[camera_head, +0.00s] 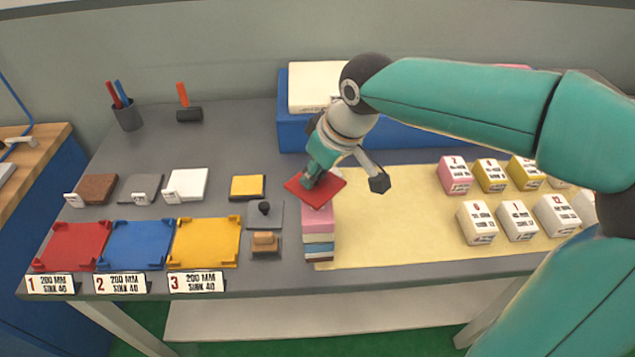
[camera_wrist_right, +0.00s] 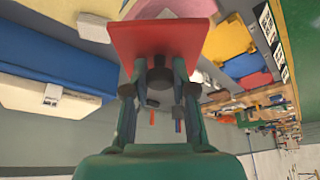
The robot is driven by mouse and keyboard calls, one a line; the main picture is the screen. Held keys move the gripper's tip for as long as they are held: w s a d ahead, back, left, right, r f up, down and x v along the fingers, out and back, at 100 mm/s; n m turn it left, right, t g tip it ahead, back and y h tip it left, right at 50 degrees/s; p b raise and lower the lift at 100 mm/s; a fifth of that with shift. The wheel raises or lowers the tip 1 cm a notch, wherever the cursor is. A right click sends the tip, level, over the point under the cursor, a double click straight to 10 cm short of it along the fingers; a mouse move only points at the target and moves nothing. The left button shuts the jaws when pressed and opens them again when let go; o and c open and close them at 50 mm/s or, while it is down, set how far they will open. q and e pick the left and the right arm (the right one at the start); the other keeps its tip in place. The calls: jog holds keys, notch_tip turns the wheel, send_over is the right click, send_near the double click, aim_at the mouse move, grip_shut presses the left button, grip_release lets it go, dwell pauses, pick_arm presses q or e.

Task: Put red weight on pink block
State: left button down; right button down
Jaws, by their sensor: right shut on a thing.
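A red square plate (camera_head: 318,192), likely the red weight, is held in my right gripper (camera_head: 330,172). In the head view it is tilted and sits just over the top of a stack of slabs. The top slab of that stack is pink (camera_head: 317,216); I cannot tell whether the plate touches it. In the right wrist view the red plate (camera_wrist_right: 158,42) lies across the ends of the two fingers (camera_wrist_right: 160,76). A pink cube with a number label (camera_head: 455,176) also stands on the yellow mat. My left gripper is not in view.
Labelled cubes stand on the yellow mat (camera_head: 390,230). Red (camera_head: 72,245), blue (camera_head: 137,243) and yellow (camera_head: 207,241) trays lie at the left. Small dark and tan stamp-like pieces (camera_head: 264,242) stand beside the stack. A blue box (camera_head: 293,135) is behind.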

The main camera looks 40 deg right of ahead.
aim_at(321, 179)
jog(key=shift+f, duration=1.55)
jog(key=shift+f, duration=0.1)
jog(key=c, duration=1)
grip_release()
jog(key=shift+s, duration=0.1)
jog(key=shift+o, duration=0.2)
jog(key=v, duration=1.2)
